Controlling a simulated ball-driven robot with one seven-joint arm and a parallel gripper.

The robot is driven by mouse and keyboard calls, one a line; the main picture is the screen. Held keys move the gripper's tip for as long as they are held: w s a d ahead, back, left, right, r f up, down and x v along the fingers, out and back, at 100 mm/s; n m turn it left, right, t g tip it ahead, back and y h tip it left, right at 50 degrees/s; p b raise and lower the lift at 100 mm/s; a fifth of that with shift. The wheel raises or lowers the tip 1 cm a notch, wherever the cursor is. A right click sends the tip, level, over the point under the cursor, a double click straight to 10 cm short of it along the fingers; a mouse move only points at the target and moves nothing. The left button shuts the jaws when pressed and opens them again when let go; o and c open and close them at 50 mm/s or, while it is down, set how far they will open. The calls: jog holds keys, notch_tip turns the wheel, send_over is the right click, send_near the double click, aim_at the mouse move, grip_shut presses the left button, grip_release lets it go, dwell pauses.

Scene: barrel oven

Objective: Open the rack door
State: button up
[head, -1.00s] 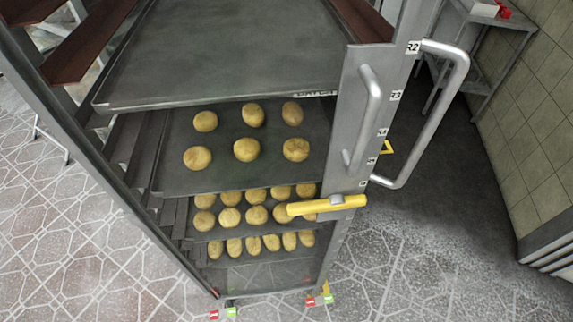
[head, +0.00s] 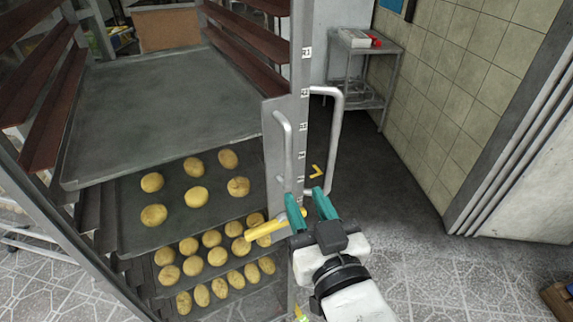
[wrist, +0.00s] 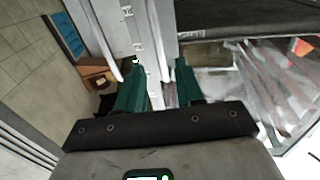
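The metal rack (head: 297,75) stands at the left in the head view, its front open to trays. A narrow metal plate (head: 271,160) on its right front post carries an upright bar handle (head: 285,145). A larger bar handle (head: 337,130) sticks out on the post's right side. A yellow-handled latch (head: 263,230) lies across the plate's lower end, its right end hidden behind my gripper. My gripper (head: 304,194), with teal fingers, is open and looks empty near the lower ends of the handles. In the wrist view its fingers (wrist: 158,68) are apart, pointing at the post (wrist: 125,25).
Trays (head: 150,110) fill the rack, the lower ones with several round buns. A small metal table (head: 368,60) stands behind by the tiled wall (head: 450,90). A brown box (head: 562,298) is at the lower right.

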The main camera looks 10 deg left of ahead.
aim_at(289, 167)
jog(key=p+x, duration=0.1)
jog(key=x, duration=0.9)
jog(key=shift+w, duration=0.2)
jog(key=shift+c, duration=0.2)
jog(key=shift+f, duration=0.1)
grip_shut()
